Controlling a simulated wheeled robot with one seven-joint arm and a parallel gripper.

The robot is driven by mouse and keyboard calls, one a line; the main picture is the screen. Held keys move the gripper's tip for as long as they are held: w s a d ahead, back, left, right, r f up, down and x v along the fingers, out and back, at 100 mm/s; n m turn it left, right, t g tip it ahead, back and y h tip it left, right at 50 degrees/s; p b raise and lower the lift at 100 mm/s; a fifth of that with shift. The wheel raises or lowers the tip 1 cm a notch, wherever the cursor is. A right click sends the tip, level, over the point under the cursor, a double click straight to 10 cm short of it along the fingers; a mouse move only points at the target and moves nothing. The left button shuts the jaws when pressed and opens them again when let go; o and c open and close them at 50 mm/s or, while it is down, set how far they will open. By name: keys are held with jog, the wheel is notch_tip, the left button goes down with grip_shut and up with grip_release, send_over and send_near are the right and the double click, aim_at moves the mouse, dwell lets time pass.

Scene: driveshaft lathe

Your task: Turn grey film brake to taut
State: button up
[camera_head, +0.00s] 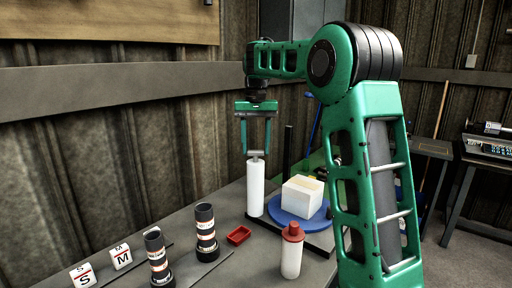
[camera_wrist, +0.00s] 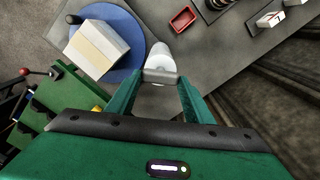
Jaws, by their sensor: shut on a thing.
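The grey film brake (camera_head: 256,153) is a small bar on top of the upright white film roll (camera_head: 255,188). My gripper (camera_head: 257,149) points straight down above the roll, its two green fingers on either side of the brake and shut on it. In the wrist view the brake (camera_wrist: 160,76) lies between the fingertips of my gripper (camera_wrist: 160,82), with the white roll (camera_wrist: 160,56) just beyond it. Which setting the brake is at cannot be read.
A blue turntable (camera_head: 284,214) bears a pale box (camera_head: 302,196) right of the roll. A red-capped bottle (camera_head: 291,252), a red tray (camera_head: 239,235), two dark cylinders (camera_head: 206,228) and white marked blocks (camera_head: 121,256) stand on the grey bench. A dark post (camera_head: 288,150) rises behind.

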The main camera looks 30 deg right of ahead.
aim_at(254, 150)
jog(key=shift+w+a+n, duration=0.15)
jog(key=shift+a+n, duration=0.2)
jog(key=shift+n, duration=0.65)
jog(key=o, duration=1)
jog(key=shift+o, duration=0.2)
jog(key=shift+d, duration=0.15)
jog(key=shift+r, duration=0.15)
notch_tip(254, 150, up, 10)
jog(key=shift+r, duration=0.2)
